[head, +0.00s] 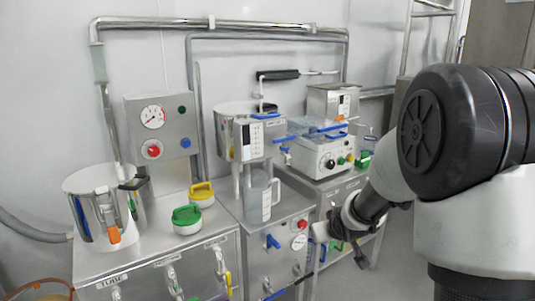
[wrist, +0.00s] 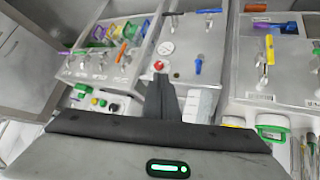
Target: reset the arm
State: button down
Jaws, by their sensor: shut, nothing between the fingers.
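My arm reaches in from the right of the head view, with a large dark joint (head: 425,120) and white links. It bends down to the left, and its end hangs in front of the right-hand steel cabinet. In the wrist view my gripper (wrist: 163,80) shows as dark fingers together, with nothing between them. A green light (wrist: 168,169) glows on its housing. The fingers lie in front of the steel panels in that view; I cannot tell the exact gap to them.
Steel cabinets (head: 185,255) line the wall. On them stand a steel pot (head: 95,205), a green-lidded jar (head: 187,221), a yellow-lidded jar (head: 202,194), a clear jug (head: 259,200) and a white control box (head: 320,152). Floor (head: 385,270) shows free at lower right.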

jog(key=s+r+m+g+h, duration=0.1)
jog(key=s+r+m+g, duration=0.1)
jog(key=s+r, duration=1.2)
jog(key=s+a+g+y, duration=0.1)
jog(key=s+a, duration=0.2)
jog(key=s, duration=1.6)
notch_tip(320, 180, up, 24)
jog(key=p, duration=2.5)
jog(key=shift+r+m+g, duration=0.25)
jog(key=shift+m+g, duration=0.05)
jog(key=shift+m, duration=0.1)
jog(key=shift+w, duration=0.25)
